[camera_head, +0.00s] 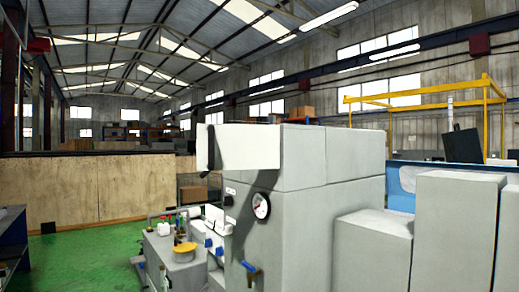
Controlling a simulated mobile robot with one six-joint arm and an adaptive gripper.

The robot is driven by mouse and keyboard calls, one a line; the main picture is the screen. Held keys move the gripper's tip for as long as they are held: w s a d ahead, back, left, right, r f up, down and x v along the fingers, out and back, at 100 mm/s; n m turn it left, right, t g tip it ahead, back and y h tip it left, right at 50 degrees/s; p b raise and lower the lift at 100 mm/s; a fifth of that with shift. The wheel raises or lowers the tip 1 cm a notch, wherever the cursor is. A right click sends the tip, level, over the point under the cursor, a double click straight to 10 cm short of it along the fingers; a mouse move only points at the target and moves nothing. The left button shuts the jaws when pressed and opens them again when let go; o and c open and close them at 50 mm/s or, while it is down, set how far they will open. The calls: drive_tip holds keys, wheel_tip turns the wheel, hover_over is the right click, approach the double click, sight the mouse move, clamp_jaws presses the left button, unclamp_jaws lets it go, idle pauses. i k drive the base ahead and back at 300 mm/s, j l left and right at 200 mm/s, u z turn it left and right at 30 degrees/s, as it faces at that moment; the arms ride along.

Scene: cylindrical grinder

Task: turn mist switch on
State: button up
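A large grey machine (330,190) fills the middle and right of the head view. A white dial gauge (262,205) sits on its near corner. A blue-handled valve (251,270) is below the gauge. A small white plate with dark marks (230,191) is left of the gauge. It is too small to tell whether it holds a switch. I cannot pick out a mist switch or its setting. My gripper is not in this view.
A lower grey unit with a yellow round cap (185,247) and small bottles stands left of the machine. Green floor (85,262) is clear further left, up to a plywood wall (90,190). A dark blue bench (12,245) is at the left edge. Grey cabinets (455,235) stand at right.

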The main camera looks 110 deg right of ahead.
sight(228, 200)
drive_tip(key=z, duration=3.65)
